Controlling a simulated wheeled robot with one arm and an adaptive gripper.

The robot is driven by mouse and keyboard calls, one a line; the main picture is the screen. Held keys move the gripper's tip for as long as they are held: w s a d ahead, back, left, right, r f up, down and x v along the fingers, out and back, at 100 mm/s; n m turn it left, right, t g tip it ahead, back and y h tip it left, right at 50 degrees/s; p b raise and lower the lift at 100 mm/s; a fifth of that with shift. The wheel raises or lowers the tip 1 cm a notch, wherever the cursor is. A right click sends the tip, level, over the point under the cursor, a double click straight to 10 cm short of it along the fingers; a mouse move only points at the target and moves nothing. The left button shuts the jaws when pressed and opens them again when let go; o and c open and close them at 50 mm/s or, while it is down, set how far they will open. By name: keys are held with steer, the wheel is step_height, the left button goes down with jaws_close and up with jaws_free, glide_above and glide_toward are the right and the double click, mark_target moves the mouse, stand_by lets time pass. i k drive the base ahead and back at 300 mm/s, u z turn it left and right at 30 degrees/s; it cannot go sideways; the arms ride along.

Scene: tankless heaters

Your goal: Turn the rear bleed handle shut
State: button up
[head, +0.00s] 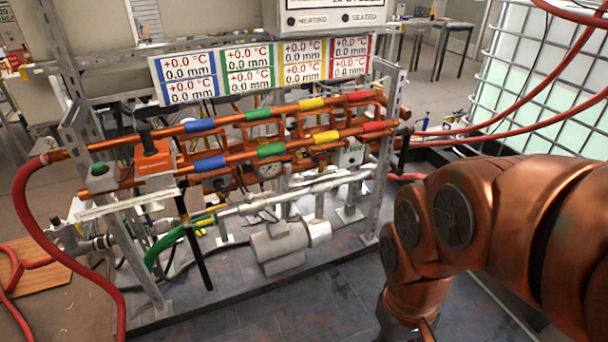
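Several handle-like parts show on the copper pipe rig, and I cannot tell which one is the rear bleed handle. A black upright handle (147,138) stands on an orange box at the left end. A long black bar (196,245) hangs below the lower pipe, tilted slightly. A dark upright part (404,148) stands at the right end of the pipes. My copper-coloured arm enters from the right and bends down near the bottom edge, in front of the rig. My gripper's fingers are out of the frame, and nothing of mine touches the rig.
A metal frame (388,200) holds the pipes, with display panels (262,72) above. A grey motor-like cylinder (285,240) sits low. Red hoses (22,200) loop at left and cross at right. A caged white tank (540,85) stands at back right. Dark floor tiles (310,310) are clear in front.

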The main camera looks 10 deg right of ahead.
mark_target(302, 162)
steer(key=u, duration=0.3)
steer(key=i, duration=1.05)
steer(key=u, duration=0.35)
